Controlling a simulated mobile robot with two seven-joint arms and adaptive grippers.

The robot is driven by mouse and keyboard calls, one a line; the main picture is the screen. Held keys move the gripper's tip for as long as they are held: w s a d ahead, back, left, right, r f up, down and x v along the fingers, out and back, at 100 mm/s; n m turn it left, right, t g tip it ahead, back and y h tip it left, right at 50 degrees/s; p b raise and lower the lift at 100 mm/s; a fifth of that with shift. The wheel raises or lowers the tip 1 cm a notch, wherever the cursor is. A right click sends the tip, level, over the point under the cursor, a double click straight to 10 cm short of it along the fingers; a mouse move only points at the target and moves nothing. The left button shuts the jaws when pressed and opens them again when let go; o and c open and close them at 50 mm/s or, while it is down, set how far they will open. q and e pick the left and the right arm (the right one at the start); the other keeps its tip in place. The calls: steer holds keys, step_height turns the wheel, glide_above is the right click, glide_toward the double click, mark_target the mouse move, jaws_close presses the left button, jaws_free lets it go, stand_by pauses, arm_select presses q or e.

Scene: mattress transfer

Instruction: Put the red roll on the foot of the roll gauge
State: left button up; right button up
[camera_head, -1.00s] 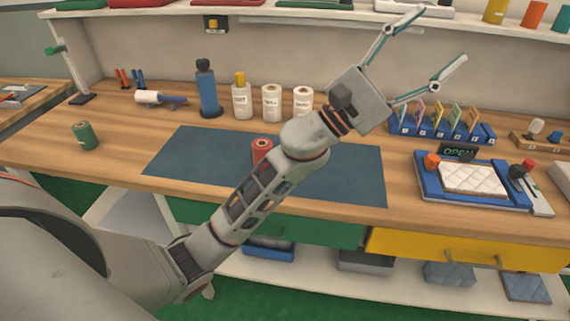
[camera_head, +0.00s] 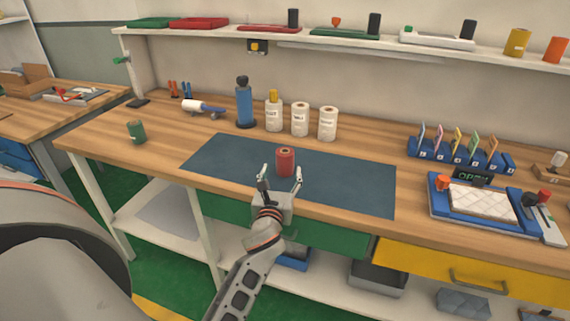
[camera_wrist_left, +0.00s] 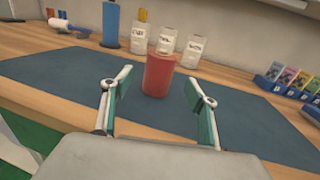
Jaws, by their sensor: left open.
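The red roll (camera_head: 285,162) stands upright on the dark blue mat (camera_head: 225,160). My left gripper (camera_head: 281,176) is open at the mat's front part, its fingers pointing toward the roll. In the left wrist view the red roll (camera_wrist_left: 158,75) shows between and just beyond the two fingertips, apart from them. The foot looks empty. My right gripper is not in view.
A blue card rack (camera_head: 455,158) and a blue tray (camera_head: 435,205) with a quilted pad are at the right. The mat around the red roll is clear.

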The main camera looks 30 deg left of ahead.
mark_target(284, 163)
arm_select(q)
steer(key=x, duration=0.6)
steer(key=shift+w, duration=0.1)
steer(key=shift+r, duration=0.1)
steer(key=c, duration=1.5)
